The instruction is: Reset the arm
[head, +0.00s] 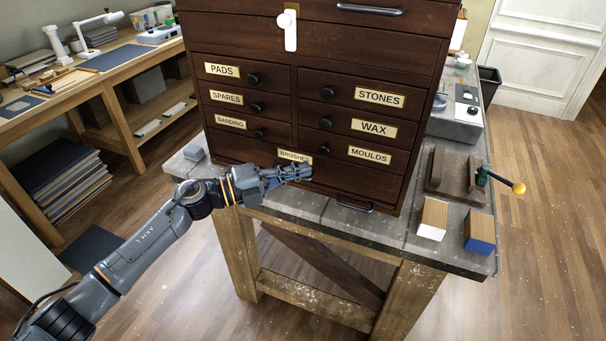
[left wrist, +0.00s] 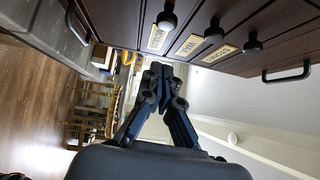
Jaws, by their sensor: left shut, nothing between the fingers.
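My left arm comes in from the left in the head view. Its gripper (head: 299,172) is shut and empty, in front of the lower part of the dark wooden drawer cabinet (head: 240,177), close to the label "BRUSHES" (head: 294,156). In the left wrist view the gripper (left wrist: 158,70) shows with its fingers together and nothing between them. The cabinet front with knobs and labels (left wrist: 235,25) runs along the top of that view. I cannot tell whether the fingers touch the cabinet. My right gripper is in neither view.
The cabinet stands on a grey-topped workbench (head: 400,245). Two blocks, one white-ended (head: 433,218) and one blue-ended (head: 480,230), and a vise-like tool (head: 457,178) lie right of it. Another wooden bench (head: 110,80) is at left. Floor between benches is mostly clear.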

